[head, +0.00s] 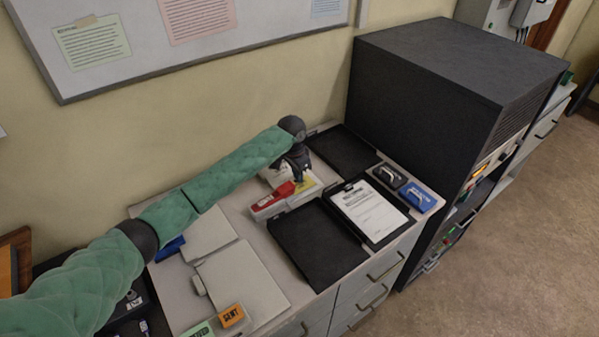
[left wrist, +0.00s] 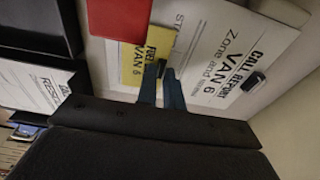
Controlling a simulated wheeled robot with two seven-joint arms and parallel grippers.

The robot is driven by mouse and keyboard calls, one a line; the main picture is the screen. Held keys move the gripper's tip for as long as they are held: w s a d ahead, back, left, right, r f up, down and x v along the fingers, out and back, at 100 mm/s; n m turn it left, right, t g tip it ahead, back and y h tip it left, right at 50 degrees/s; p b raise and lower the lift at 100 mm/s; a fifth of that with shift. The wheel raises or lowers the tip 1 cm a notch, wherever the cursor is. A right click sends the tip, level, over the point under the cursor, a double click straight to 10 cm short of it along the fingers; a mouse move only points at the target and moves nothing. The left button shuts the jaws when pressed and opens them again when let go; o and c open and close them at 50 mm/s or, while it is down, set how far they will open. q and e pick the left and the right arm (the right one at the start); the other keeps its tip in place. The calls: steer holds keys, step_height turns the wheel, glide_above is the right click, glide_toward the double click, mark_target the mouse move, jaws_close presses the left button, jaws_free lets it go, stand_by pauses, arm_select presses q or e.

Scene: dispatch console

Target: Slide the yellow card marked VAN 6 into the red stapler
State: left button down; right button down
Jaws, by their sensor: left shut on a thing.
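The yellow card (left wrist: 131,64) marked VAN 6 lies over white paper (left wrist: 205,22) in the left wrist view; its upper edge is close to the red stapler (left wrist: 120,17). My left gripper (left wrist: 162,70) is shut on the card's edge. In the head view the red stapler (head: 271,200) is just in front and left of my left gripper (head: 297,182), and the yellow card (head: 308,184) shows beside the fingers. I cannot tell whether the card touches the stapler. Part of the card is hidden by the fingers. My right gripper is not in view.
A white call report sheet (left wrist: 245,68), also marked VAN 6, lies close by. Black trays (head: 315,242) and a clipboard (head: 368,212) lie to the right. Grey folders (head: 243,287) lie at front left.

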arm_select(q)
steer(key=shift+s+a+p, duration=0.9)
steer(key=shift+a+p, duration=0.3)
steer(key=shift+p, duration=0.05)
stand_by(0.7)
steer(key=shift+s+a+p, duration=0.2)
steer(key=shift+a+p, duration=0.1)
steer(key=shift+p, duration=0.2)
stand_by(0.4)
steer(key=shift+p, duration=0.4)
steer(key=shift+f, duration=0.15)
stand_by(0.4)
